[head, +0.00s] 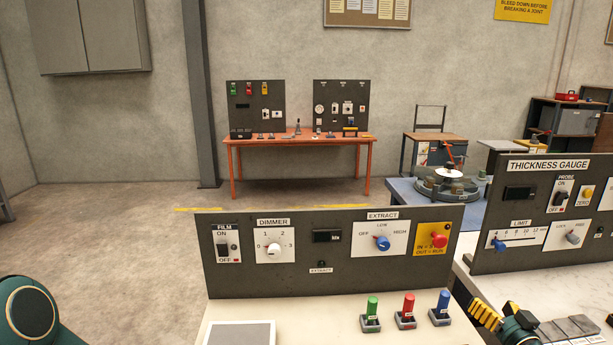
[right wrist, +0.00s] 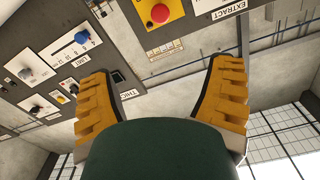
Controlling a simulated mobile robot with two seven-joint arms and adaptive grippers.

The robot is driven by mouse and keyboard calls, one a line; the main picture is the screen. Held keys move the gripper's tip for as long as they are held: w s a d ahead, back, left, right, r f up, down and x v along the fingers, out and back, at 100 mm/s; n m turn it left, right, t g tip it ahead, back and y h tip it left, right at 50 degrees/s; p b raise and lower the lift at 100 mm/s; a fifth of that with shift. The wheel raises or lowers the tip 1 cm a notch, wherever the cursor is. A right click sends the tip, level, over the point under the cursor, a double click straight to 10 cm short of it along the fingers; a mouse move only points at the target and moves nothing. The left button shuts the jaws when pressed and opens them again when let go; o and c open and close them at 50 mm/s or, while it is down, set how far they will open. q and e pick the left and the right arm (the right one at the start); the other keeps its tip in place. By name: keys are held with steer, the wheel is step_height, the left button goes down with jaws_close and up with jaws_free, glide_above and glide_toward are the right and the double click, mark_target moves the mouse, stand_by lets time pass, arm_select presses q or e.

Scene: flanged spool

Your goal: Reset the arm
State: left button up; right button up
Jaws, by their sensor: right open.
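My right gripper (head: 496,311) is low at the right in the head view, beside the extract panel's right end and in front of the thickness gauge panel. In the right wrist view its two yellow ridged fingers (right wrist: 162,72) stand wide apart with nothing between them. Behind them appear the tilted panels, with a red button on a yellow plate (right wrist: 160,13). A green and dark rounded part of my own body shows at the bottom left of the head view. My left gripper is out of view. I cannot make out a flanged spool.
The extract panel (head: 295,275) stands on a pale bench (head: 325,318) with green (head: 372,309), red (head: 408,307) and blue (head: 441,304) upright pegs in front. The thickness gauge panel (head: 519,259) stands at right. An orange table (head: 297,141) is far back. Open floor (head: 110,235) lies left.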

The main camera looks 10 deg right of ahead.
steer(key=w+a+f+g+y, duration=0.1)
steer(key=a+f+g+y, duration=0.1)
steer(key=a, duration=0.8)
steer(key=w+a+f+n+g+y, duration=0.1)
steer(key=a+f+g+y, duration=0.1)
steer(key=a+f+y, duration=0.2)
steer(key=w+a+f+n+g+y, duration=0.1)
steer(key=a+f, duration=0.6)
steer(key=a, duration=1)
steer(key=shift+w+a+f+g+y, duration=0.1)
steer(key=shift+f+g+y, duration=0.05)
steer(key=shift+g+y, duration=0.3)
steer(key=shift+w+a+f+g+y, duration=0.1)
steer(key=shift+f+g+y, duration=0.05)
steer(key=shift+g+y, duration=0.25)
steer(key=s+a+f+n+g, duration=0.1)
steer(key=s+a+f+g, duration=0.7)
steer(key=s+a, duration=0.5)
steer(key=s+d+f+g+h, duration=0.1)
steer(key=s+f+h, duration=0.1)
steer(key=s, duration=0.4)
steer(key=shift+s+d+m+h, duration=0.15)
steer(key=shift+d+m+h, duration=0.2)
steer(key=shift+h, duration=0.2)
